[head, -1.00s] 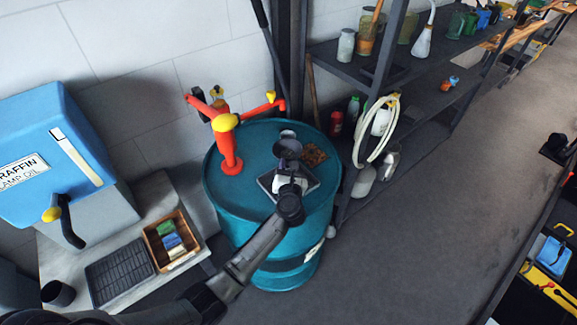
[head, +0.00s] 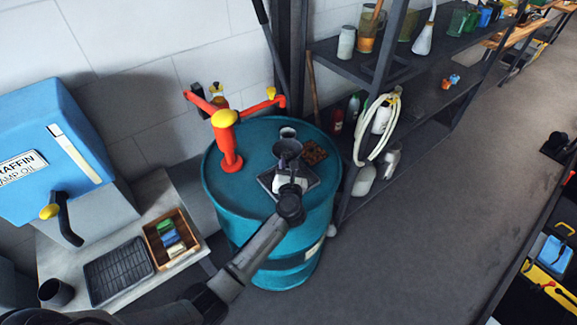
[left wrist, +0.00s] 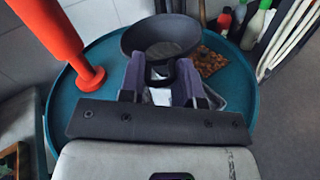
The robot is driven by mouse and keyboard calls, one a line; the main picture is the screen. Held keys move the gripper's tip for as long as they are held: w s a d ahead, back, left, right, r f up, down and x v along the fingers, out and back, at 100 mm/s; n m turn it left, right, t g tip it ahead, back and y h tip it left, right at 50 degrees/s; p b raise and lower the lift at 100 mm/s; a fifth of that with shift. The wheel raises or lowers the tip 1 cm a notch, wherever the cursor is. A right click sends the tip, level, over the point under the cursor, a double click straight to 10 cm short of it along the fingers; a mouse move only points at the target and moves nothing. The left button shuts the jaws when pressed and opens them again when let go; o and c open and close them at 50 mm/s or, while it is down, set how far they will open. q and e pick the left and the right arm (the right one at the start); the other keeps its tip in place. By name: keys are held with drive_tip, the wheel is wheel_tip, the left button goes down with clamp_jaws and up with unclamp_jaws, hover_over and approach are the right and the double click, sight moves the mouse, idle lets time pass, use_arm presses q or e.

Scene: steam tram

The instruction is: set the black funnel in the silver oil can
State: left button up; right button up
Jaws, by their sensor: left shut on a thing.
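The black funnel (head: 287,148) is held by my left gripper (head: 290,172) over the teal drum's top, its wide mouth facing up. In the left wrist view the funnel (left wrist: 160,36) shows just beyond the fingertips (left wrist: 160,75), which are shut on its near side. A small grey, cylindrical thing (head: 288,132) shows just behind the funnel in the head view. It may be the silver oil can, but the funnel covers much of it. I cannot tell whether the funnel's spout is in anything. My right gripper is not in view.
The teal drum (head: 226,190) bears a dark square tray (head: 312,184), a brown patterned piece (head: 314,151) and a red pump (head: 229,145). A dark shelf rack (head: 400,78) with a pale hose (head: 372,140) stands right. A wooden box (head: 153,238) sits left.

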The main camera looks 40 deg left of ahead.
use_arm(q)
drive_tip(key=shift+f+b, duration=0.4)
drive_tip(key=shift+f, duration=0.05)
idle(0.4)
drive_tip(key=o, duration=1)
drive_tip(key=shift+s+d, duration=0.1)
drive_tip(key=shift+s, duration=0.05)
drive_tip(key=shift+s+d+r+p, duration=0.3)
drive_tip(key=shift+s+d+p, duration=0.4)
drive_tip(key=shift+s+d, duration=0.15)
drive_tip(key=shift+s+d+r+p, duration=0.3)
drive_tip(key=shift+s+d+p, duration=0.4)
drive_tip(key=shift+s, duration=0.15)
drive_tip(key=shift+r, duration=0.1)
